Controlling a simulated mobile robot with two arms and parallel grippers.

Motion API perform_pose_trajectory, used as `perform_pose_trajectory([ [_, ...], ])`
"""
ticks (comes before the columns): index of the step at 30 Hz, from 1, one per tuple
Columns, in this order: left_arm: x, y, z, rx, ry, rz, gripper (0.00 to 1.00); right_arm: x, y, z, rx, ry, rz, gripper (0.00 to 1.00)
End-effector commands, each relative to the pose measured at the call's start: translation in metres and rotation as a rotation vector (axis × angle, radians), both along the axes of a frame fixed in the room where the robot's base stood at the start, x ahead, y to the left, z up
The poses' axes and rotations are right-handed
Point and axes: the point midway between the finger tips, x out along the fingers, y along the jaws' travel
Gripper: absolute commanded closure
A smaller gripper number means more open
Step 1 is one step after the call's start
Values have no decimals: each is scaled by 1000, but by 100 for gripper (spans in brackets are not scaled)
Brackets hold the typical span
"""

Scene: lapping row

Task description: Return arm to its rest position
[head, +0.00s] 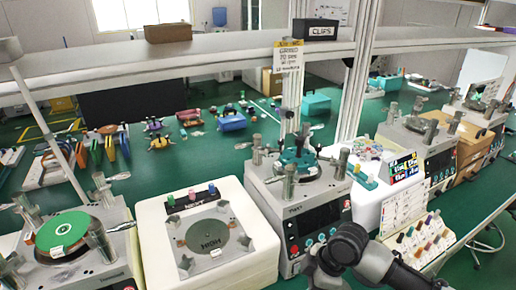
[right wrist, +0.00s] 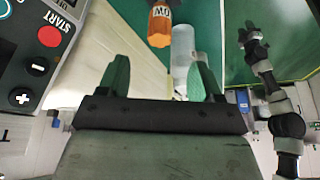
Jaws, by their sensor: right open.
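In the head view a dark grey arm of mine (head: 352,250) is bent low at the bottom, right of centre, in front of the machines. Its gripper is not visible there. My left gripper is not seen in the head view.
A lapping machine with START button (right wrist: 48,36) fills the upper left of the right wrist view. In the head view, the white NEXT station (head: 260,262), a machine with a teal fixture (head: 298,212) and a green-disc machine (head: 105,262) line the bench. A colour-peg board (head: 425,235) stands near the arm.

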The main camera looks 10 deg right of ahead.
Motion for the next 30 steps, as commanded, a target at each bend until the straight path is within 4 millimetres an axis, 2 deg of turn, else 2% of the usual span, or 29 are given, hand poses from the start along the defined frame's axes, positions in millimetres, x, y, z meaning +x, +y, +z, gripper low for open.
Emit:
perform_pose_trajectory([
  [5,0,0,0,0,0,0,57,-27,24,-13,24,3,-50,35],
  [9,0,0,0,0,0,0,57,-62,45,-22,55,-1,-196,35],
  [12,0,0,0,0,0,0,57,-86,49,-25,70,2,-353,35],
  [16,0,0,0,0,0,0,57,-115,38,-26,65,12,-585,35],
  [21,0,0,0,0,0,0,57,-144,13,-26,27,29,-834,35],
  [30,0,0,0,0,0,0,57,-192,-31,-24,-72,51,-1171,35],
])
